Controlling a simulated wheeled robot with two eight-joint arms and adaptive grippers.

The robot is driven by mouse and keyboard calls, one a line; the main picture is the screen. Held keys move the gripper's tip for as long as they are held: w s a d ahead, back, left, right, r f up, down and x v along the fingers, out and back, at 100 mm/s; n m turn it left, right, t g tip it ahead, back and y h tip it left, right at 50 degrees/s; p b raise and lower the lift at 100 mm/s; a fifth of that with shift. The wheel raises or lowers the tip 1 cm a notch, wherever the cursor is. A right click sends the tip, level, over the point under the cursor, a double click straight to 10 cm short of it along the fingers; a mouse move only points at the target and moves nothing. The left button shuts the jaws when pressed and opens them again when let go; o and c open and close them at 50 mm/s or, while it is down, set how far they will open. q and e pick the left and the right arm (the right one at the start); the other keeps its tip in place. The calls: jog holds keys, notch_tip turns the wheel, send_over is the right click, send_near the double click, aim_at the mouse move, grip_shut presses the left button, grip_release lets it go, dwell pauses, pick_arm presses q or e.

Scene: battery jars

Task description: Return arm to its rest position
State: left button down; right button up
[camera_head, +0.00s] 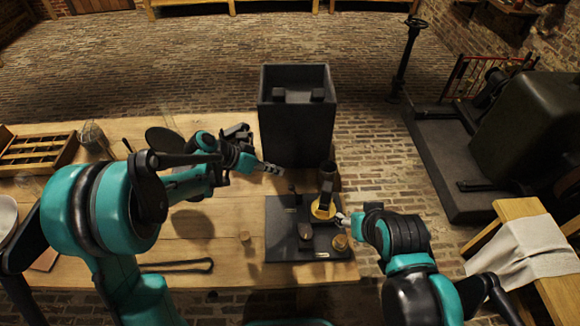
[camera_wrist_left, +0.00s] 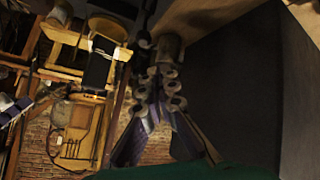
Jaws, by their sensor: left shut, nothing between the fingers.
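My left arm comes in from the left over the wooden table (camera_head: 190,135). Its gripper (camera_head: 272,168) is shut and empty, in the air near the front of the tall dark box (camera_head: 296,125). In the left wrist view the fingers (camera_wrist_left: 163,50) lie close together with nothing held, and a large dark surface fills the right side. My right arm comes in from the lower right. Its gripper (camera_head: 342,218) is small in view at the right edge of the dark mat (camera_head: 285,250), close to a yellow-ringed dark object (camera_head: 323,208); its jaw state is unclear.
Small round brass-coloured pieces (camera_head: 340,242) stand on the mat. A dark cylinder (camera_head: 328,172) stands behind it. A black tong-like tool (camera_head: 180,266) lies at the front left. A compartmented wooden tray (camera_head: 38,152) is at far left. A cloth-covered bench (camera_head: 535,250) stands right.

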pick_arm(q)
jog(key=shift+s+a+r, duration=0.15)
jog(key=shift+a+r, duration=0.05)
jog(key=shift+a, duration=0.65)
